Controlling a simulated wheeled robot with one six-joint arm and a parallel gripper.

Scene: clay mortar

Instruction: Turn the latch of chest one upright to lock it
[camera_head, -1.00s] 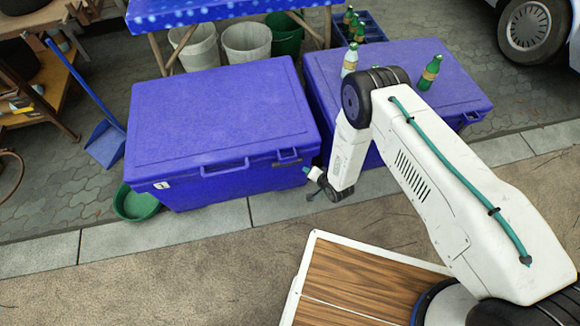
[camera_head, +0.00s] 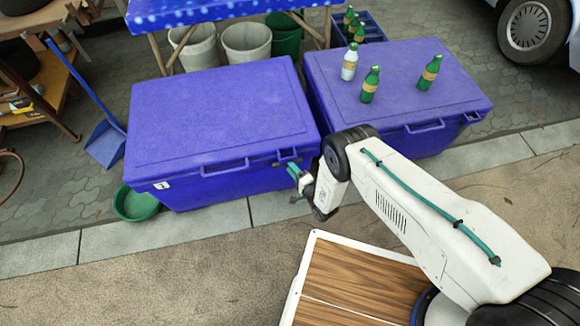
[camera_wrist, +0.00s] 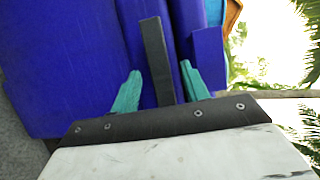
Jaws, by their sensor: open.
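The left blue chest (camera_head: 215,120) stands closed, with a front handle and a small latch (camera_head: 287,154) near its right front corner. I cannot tell the latch's angle. My gripper (camera_head: 293,171) is just in front of that corner, close to the latch and pointing at the chest. In the wrist view its two teal fingers (camera_wrist: 160,67) are apart before the chest's blue front (camera_wrist: 75,60). A dark bar (camera_wrist: 155,50) shows between them; I cannot tell whether it is the latch or a part of my gripper. I see no clear contact with the chest.
A second blue chest (camera_head: 395,75) stands to the right with three bottles on its lid. A green basin (camera_head: 136,204) sits by the left chest's front left corner. Buckets and a bottle crate (camera_head: 368,27) are behind. The paving in front is clear.

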